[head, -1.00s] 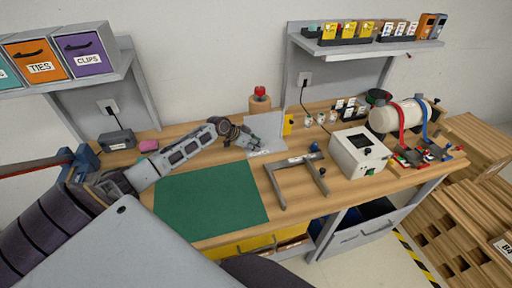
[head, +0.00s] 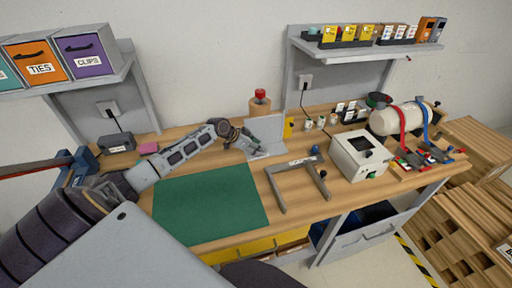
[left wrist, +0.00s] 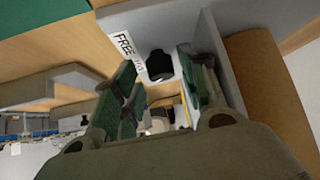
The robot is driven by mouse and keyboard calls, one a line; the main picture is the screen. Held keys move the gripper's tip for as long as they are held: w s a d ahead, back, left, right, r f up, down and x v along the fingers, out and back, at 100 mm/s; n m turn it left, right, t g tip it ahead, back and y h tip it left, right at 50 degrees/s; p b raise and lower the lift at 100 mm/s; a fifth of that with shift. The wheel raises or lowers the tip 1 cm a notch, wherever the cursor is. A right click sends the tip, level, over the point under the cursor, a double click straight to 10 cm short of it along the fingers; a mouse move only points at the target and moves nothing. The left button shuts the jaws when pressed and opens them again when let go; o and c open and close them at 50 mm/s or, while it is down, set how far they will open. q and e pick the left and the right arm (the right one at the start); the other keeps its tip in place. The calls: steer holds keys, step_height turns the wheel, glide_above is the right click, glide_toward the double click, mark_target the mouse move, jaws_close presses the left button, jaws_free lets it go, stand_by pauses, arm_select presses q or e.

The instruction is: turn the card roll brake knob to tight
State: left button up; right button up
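A black knob (left wrist: 160,65) stands on a grey plate in the left wrist view, next to a white label (left wrist: 127,46) on which I read "FREE"; the rest is cut off or blurred. My left gripper (left wrist: 163,92) is open, with one finger on each side of the knob and gaps visible. In the head view my left gripper (head: 242,140) is at the grey upright stand (head: 266,131), by its low front base. The knob is too small or hidden to make out there. A brown roll (head: 260,106) with a red top stands behind the stand. My right gripper is not in view.
A green mat (head: 210,203) lies in front of my left arm. A grey bracket frame (head: 275,188), a white box (head: 358,157) and a white roll (head: 397,117) with red and blue straps are to the right.

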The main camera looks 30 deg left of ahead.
arm_select(q)
steer(key=shift+a+r, duration=0.15)
steer(key=shift+a, duration=0.05)
steer(key=shift+s+a+r, duration=0.15)
steer(key=shift+a+r, duration=0.05)
steer(key=shift+r, duration=0.1)
steer(key=v, duration=0.6)
steer(key=shift+s+r, duration=0.2)
steer(key=shift+s, duration=0.15)
stand_by(0.4)
stand_by(0.5)
